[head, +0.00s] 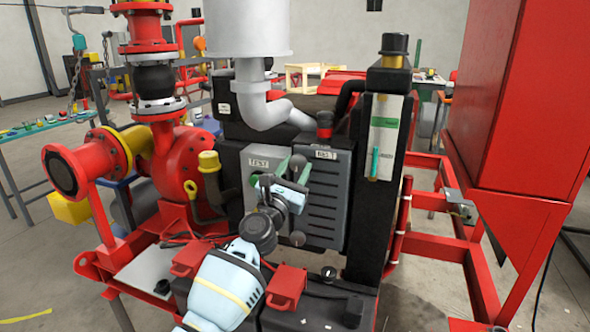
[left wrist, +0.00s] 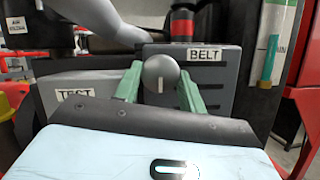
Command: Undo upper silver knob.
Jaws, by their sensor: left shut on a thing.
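The upper silver knob (left wrist: 160,68) is round and grey with a pale mark on its lower face. It sits on the grey panel just left of the BELT label (left wrist: 205,55) in the left wrist view. My left gripper (left wrist: 159,85) has one green finger on each side of the knob and is shut on it. A lower round grey knob (head: 298,238) shows on the housing below. My right gripper is out of view.
The grey ribbed cover (head: 322,205) and a TEST label (head: 259,163) are close around my gripper. A black column (head: 365,215) and red cabinet (head: 520,110) are to the right.

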